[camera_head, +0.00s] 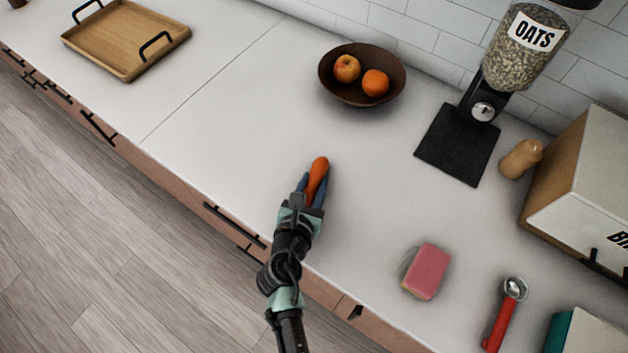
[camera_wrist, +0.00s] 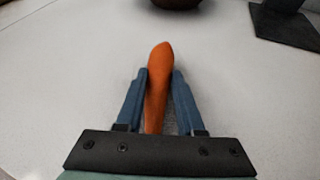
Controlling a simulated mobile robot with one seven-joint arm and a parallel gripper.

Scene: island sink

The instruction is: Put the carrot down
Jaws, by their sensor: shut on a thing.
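An orange carrot (camera_head: 318,174) is between the blue fingers of my gripper (camera_head: 312,190), over the white counter (camera_head: 220,140) near its front edge. In the wrist view the carrot (camera_wrist: 157,85) points away from me, its thick rounded end beyond the fingertips. My gripper (camera_wrist: 160,82) is shut on it, with one finger on each side. The carrot's rear end is hidden by the gripper body in the head view. I cannot tell whether the carrot touches the counter.
A dark bowl (camera_head: 338,90) with an apple and an orange stands behind. An oats dispenser (camera_head: 525,50) and a bread box (camera_head: 580,170) are at right. A pink sponge (camera_head: 427,271) and a red-handled scoop (camera_head: 500,320) lie front right. A wooden tray (camera_head: 125,68) is far left. Counter left of the gripper is clear.

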